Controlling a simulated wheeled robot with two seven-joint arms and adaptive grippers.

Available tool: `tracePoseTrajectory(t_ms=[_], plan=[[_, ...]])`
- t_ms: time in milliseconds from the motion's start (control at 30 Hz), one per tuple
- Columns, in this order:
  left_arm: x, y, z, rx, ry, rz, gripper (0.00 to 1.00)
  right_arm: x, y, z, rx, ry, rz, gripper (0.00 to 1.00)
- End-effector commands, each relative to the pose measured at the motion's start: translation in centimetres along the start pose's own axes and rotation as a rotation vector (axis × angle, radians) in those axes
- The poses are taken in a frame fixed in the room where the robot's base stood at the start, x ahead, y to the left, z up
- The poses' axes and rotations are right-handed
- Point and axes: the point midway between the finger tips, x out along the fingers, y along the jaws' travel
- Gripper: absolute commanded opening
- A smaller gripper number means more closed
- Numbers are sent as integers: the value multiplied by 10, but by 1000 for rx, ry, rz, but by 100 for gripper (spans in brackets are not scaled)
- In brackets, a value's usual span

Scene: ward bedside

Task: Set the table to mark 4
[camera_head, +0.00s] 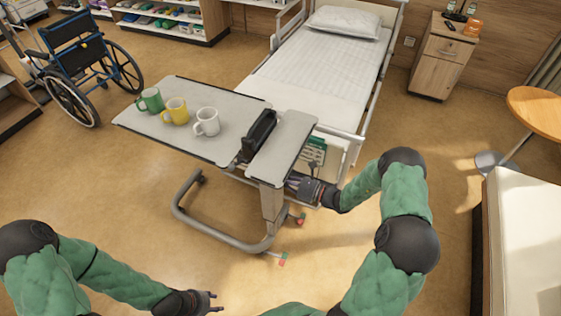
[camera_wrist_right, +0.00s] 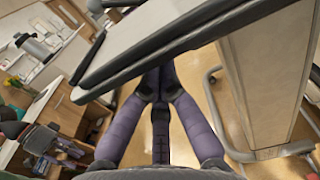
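The overbed table (camera_head: 225,108) has a grey top with a narrower side panel (camera_head: 285,148) at its right. Its pale column (camera_head: 272,203) stands on a grey tubular base; I cannot read any height marks on it. My right gripper (camera_head: 296,183) is beside the column, just under the side panel. In the right wrist view its dark purple fingers (camera_wrist_right: 158,85) converge beneath the table's edge (camera_wrist_right: 195,40), with the column (camera_wrist_right: 268,75) to their right. The tips are partly hidden there. My left gripper (camera_head: 216,301) is low at the bottom, empty, its fingers apart.
Green (camera_head: 150,100), yellow (camera_head: 175,111) and white (camera_head: 207,122) mugs stand on the top. A black object (camera_head: 259,135) lies between top and side panel. The bed (camera_head: 322,68) is behind, a wheelchair (camera_head: 78,58) far left. Floor is clear in front.

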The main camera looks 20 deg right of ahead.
Motion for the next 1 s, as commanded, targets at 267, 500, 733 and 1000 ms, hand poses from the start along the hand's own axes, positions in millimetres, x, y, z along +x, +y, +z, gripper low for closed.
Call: tracePoseTrajectory(t_ms=[267, 500, 733, 1000], plan=[[-3, 1, 0, 0, 0, 0, 40, -22, 0, 0, 2, 2, -3, 0], [-5, 2, 0, 0, 0, 0, 40, -42, 0, 0, 1, 1, -1, 0], [-6, 2, 0, 0, 0, 0, 40, -62, 0, 0, 2, 2, -3, 0], [-8, 3, 0, 0, 0, 0, 40, -84, 0, 0, 2, 1, -1, 0]])
